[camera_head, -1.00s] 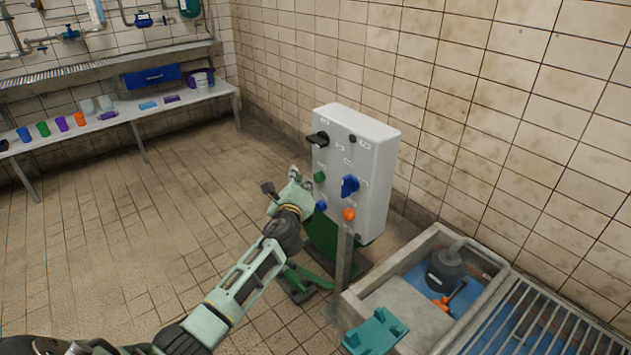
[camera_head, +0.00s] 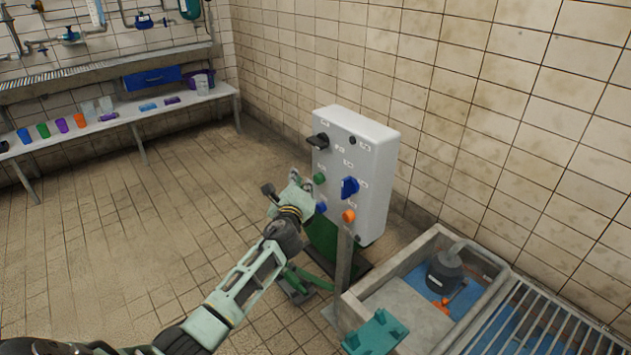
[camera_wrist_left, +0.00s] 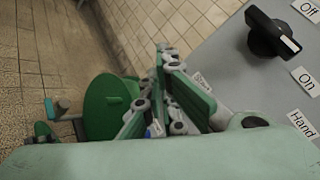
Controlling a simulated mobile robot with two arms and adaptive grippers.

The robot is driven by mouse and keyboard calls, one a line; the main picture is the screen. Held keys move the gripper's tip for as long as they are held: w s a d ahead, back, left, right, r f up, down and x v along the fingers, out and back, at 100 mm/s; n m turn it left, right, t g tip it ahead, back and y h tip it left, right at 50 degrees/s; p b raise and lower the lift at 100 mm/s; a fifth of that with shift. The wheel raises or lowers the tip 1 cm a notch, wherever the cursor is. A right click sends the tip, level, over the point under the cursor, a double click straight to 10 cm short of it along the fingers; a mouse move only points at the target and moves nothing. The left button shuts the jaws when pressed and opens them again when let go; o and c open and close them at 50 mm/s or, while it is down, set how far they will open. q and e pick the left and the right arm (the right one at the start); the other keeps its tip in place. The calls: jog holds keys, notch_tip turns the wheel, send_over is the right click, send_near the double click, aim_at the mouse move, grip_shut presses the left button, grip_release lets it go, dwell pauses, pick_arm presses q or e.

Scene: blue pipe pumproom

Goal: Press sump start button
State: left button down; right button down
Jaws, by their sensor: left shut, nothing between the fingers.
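A grey control box (camera_head: 372,195) stands on a post right of centre in the head view. Its front carries a green button (camera_head: 319,178), a blue button (camera_head: 321,208), an orange button (camera_head: 348,216), a blue selector (camera_head: 349,187) and a black rotary switch (camera_head: 318,140). The labels are too small to read there. My left gripper (camera_head: 303,180) is shut and empty, close to the box's left side by the green and blue buttons. I cannot tell whether it touches. The left wrist view shows its fingers (camera_wrist_left: 172,88) by the panel, with the black switch (camera_wrist_left: 272,35) labelled Off and On.
A concrete sump basin (camera_head: 400,300) with a dark pump (camera_head: 445,268) lies right of the post, next to a grating (camera_head: 550,325). A teal piece (camera_head: 375,333) sits at its front. A bench (camera_head: 125,110) with several cups stands back left. The floor between is clear.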

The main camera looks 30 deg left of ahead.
pick_arm(q)
jog(key=shift+w, duration=0.1)
dwell(0.3)
jog(key=shift+w+d, duration=0.2)
jog(key=shift+w, duration=0.2)
pick_arm(e)
jog(key=shift+s+r, duration=0.1)
jog(key=shift+r, duration=0.15)
jog(key=shift+r, duration=0.1)
